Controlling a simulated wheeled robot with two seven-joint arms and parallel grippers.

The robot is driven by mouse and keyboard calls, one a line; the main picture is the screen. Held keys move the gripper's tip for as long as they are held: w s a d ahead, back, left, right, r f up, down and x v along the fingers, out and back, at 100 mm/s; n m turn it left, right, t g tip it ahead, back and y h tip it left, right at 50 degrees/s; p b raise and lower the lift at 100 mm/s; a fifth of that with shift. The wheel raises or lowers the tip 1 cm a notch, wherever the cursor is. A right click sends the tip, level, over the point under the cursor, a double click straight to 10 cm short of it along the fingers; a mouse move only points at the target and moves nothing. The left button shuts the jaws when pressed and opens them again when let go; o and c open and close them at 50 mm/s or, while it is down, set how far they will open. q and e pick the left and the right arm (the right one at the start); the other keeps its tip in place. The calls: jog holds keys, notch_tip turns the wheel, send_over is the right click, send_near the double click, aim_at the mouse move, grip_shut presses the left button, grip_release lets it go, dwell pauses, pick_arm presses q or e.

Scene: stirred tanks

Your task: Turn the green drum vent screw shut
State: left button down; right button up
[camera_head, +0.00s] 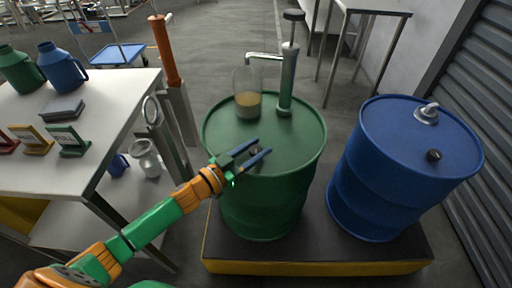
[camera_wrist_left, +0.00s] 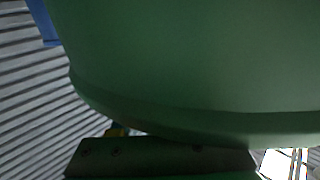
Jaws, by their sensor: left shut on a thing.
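The green drum (camera_head: 273,200) stands upright on a platform. Its vent screw (camera_head: 254,150), a small dark knob on the near part of the lid, shows between the fingers of my left gripper (camera_head: 262,149). The fingers are shut on it, one on each side, and partly hide it. In the left wrist view the green drum (camera_wrist_left: 190,60) fills most of the picture; the vent screw cannot be made out there. My right gripper is not in view.
A hand pump (camera_head: 287,75) and a clear beaker (camera_head: 248,98) with tan liquid stand on the green lid. A blue drum (camera_head: 395,165) stands to the right on the same yellow-edged platform (camera_head: 320,267). A white table (camera_head: 105,120) with jugs is at the left.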

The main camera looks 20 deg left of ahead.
aim_at(251, 153)
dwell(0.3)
pick_arm(q)
jog(key=shift+c, duration=1.9)
grip_release()
jog(key=shift+v, duration=3.55)
